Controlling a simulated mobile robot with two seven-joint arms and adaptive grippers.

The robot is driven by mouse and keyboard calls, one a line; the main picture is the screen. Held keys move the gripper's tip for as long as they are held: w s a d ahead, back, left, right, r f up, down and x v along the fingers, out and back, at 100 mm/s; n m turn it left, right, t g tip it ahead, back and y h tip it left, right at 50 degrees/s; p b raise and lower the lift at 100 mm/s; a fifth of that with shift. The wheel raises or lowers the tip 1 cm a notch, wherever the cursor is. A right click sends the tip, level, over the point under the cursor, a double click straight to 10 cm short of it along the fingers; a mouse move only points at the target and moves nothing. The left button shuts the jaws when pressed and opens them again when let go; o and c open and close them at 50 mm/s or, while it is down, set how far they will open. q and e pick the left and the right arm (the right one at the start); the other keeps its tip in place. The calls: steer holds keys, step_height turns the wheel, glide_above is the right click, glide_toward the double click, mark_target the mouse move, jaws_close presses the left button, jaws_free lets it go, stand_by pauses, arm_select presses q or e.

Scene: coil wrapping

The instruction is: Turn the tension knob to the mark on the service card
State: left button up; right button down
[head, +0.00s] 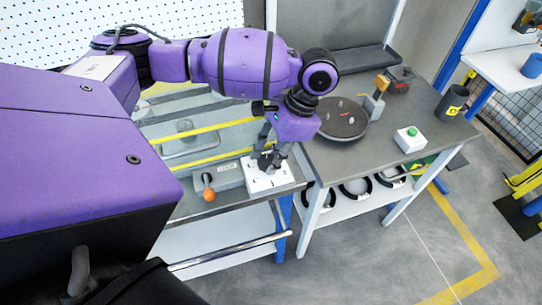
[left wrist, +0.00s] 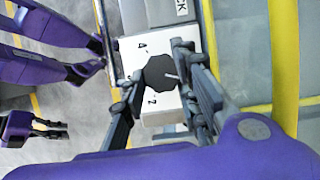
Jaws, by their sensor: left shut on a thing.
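The tension knob (left wrist: 160,73) is dark and many-sided, on a white dial plate with printed numerals (left wrist: 152,113). In the left wrist view a short pale line shows near its right edge. My left gripper (left wrist: 158,82) has its fingers on both sides of the knob and is shut on it. In the head view my left gripper (head: 270,160) reaches down onto the white dial plate (head: 268,184) and hides most of the knob. I cannot make out the service card in either view.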

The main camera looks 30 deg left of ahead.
arm_select(q)
steer(key=shift+s+d+m+p, duration=0.2)
steer(key=shift+m+p, duration=0.15)
steer(key=shift+m, duration=0.35)
steer(key=shift+s+m+t+y, duration=0.1)
steer(key=shift+m+t+y, duration=0.2)
steer(key=shift+m, duration=0.4)
steer(key=m+t, duration=0.1)
steer(key=m, duration=0.2)
steer(key=shift+s+f+y, duration=0.1)
steer(key=shift+s+y, duration=0.05)
steer(key=shift+y, duration=0.15)
steer(key=shift+s+m+t, duration=0.15)
steer(key=shift+m+t, duration=0.15)
steer(key=shift+m, duration=0.7)
arm_select(e)
steer(key=shift+w+a+r, duration=0.1)
steer(key=shift+w+r, duration=0.45)
arm_select(q)
steer(key=shift+f, duration=0.1)
steer(key=o, duration=1)
steer(key=shift+s, duration=0.1)
steer(key=shift+o, duration=0.2)
arm_select(e)
steer(key=shift+s, duration=0.15)
arm_select(q)
steer(key=shift+r, duration=0.2)
arm_select(e)
steer(key=shift+a+r, duration=0.1)
